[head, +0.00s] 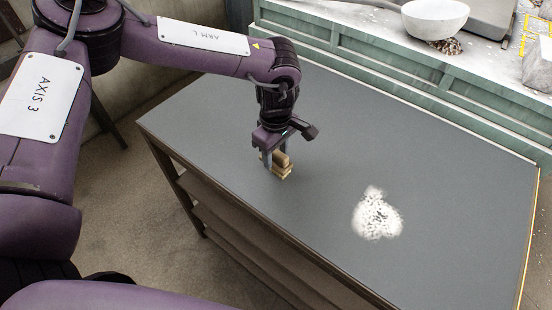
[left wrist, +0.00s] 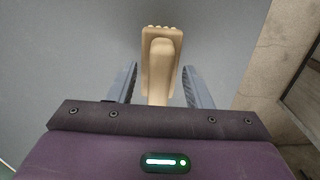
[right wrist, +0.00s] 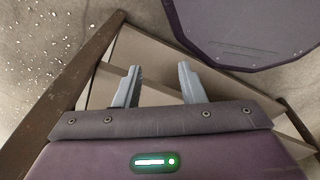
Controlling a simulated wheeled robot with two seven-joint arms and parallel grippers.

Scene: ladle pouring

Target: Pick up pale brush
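The pale brush (head: 283,172) is a light wooden block with a raised handle, lying on the dark grey table top near its left edge. My left gripper (head: 275,160) points down over the brush. In the left wrist view the brush (left wrist: 161,85) lies between the two open fingers, with a gap visible on each side. Its far end, with a row of pale tufts, reaches past the fingertips. My right gripper (right wrist: 159,68) is open and empty in the right wrist view, with the table's frame and shelves behind it.
A patch of white powder (head: 376,215) lies on the table (head: 430,180) to the right of the brush. A pale green bench (head: 400,62) along the back carries a white bowl (head: 435,17). Most of the table top is clear.

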